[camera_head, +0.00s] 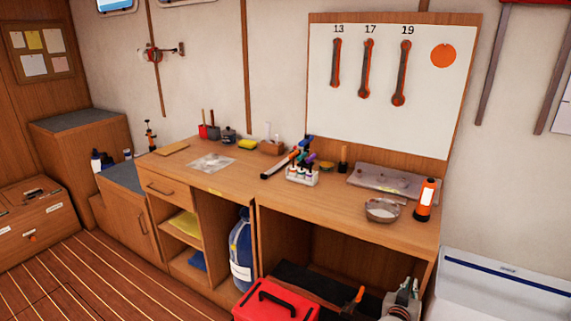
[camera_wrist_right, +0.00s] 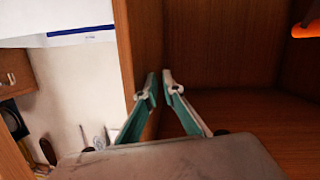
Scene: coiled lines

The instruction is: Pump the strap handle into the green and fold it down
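An orange handle (camera_head: 355,297) stands up in the lower bay of the workbench, behind the red toolbox; I take it for the strap handle. An orange end also shows at the upper right of the right wrist view (camera_wrist_right: 306,28). The strap and any green mark cannot be made out. My right gripper (camera_head: 404,287) is low at the bay's right side, right of the handle and apart from it. In the right wrist view its teal-padded fingers (camera_wrist_right: 159,78) converge, leaving a narrow empty gap before a wooden panel edge. My left gripper is out of view.
A red toolbox (camera_head: 276,302) stands before the bay, left of the handle. The bench's right panel (camera_head: 428,279) is close beside my right gripper. A white chest (camera_head: 500,285) stands at right. A blue bottle (camera_head: 241,255) and benchtop items are farther left and above.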

